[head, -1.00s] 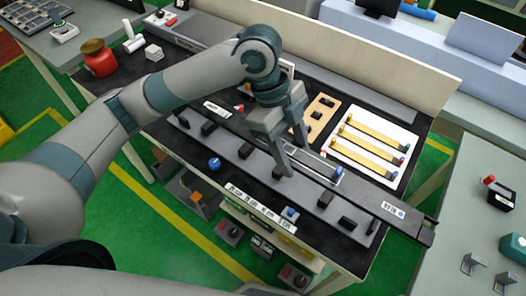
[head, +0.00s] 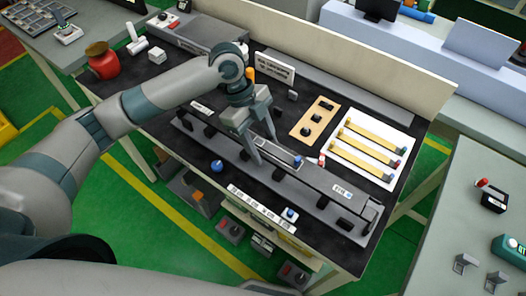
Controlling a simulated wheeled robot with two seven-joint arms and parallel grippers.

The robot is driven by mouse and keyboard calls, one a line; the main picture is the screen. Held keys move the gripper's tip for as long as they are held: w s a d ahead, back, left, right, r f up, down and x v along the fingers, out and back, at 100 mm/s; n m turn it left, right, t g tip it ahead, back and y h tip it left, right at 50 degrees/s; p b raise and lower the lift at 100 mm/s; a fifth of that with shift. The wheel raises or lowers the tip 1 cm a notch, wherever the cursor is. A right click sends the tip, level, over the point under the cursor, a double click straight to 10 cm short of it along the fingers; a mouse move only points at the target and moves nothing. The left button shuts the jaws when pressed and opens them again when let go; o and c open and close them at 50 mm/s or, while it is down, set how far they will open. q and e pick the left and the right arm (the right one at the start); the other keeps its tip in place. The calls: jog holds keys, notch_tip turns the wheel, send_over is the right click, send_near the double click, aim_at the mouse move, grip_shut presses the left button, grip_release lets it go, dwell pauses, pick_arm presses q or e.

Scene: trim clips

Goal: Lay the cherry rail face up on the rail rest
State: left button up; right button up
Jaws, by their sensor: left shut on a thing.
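A long dark rail (head: 316,178) runs slantwise across the black bench top, with a white label near its right end. I take it for the cherry rail; no cherry colour shows, and the label is too small to read. My left gripper (head: 267,153) is shut on the rail near its middle, with the fingers pointing down. A long grey bar with several black blocks (head: 300,189), probably the rail rest, lies along the front of the bench beside the rail. I cannot tell whether the rail touches it. My right gripper is not in view.
A white board (head: 400,140) with yellow strips and a tan plate (head: 302,131) lie behind the rail. A red jar (head: 103,65) is at the back left. A low wall (head: 350,62) closes the back.

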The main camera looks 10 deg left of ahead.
aim_at(263, 153)
pick_arm(q)
jog(key=shift+f+p, duration=0.8)
jog(key=shift+f, duration=1.2)
jog(key=o, duration=1.3)
jog(key=shift+f, duration=0.1)
jog(key=shift+c, duration=0.2)
